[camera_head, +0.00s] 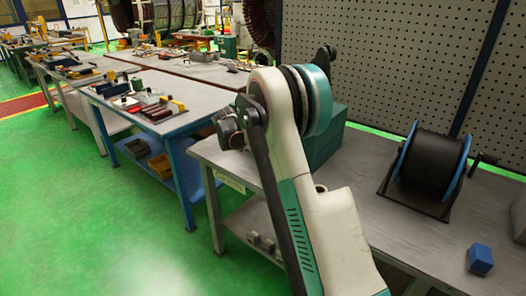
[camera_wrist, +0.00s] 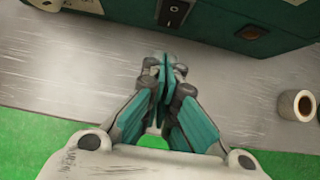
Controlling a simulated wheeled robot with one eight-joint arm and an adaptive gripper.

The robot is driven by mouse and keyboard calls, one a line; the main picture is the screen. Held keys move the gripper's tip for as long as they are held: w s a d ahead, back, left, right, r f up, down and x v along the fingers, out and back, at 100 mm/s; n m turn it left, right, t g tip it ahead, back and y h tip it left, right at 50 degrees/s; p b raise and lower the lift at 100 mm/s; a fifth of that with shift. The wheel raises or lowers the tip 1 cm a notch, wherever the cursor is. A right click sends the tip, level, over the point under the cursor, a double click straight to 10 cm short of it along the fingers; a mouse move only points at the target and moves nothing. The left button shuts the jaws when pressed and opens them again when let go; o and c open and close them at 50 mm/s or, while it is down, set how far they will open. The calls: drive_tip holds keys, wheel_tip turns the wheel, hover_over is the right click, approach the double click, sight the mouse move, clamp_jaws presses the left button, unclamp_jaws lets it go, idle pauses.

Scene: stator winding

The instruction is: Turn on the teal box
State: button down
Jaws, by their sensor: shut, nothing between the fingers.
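The teal box (camera_head: 328,143) stands on the grey workbench, mostly hidden behind my arm in the head view. In the wrist view its front face (camera_wrist: 215,22) runs along the top of the picture. A gap of bench shows between the fingertips and the box.
A cream hollow cylinder (camera_wrist: 298,105) lies near the bench edge. A black wire spool on a blue-sided stand (camera_head: 428,165) and a blue block (camera_head: 480,259) are on the bench at right.

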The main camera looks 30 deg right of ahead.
drive_tip(key=p+v, duration=0.2)
drive_tip(key=v, duration=0.6)
drive_tip(key=shift+r, duration=0.3)
drive_tip(key=shift+a, duration=0.1)
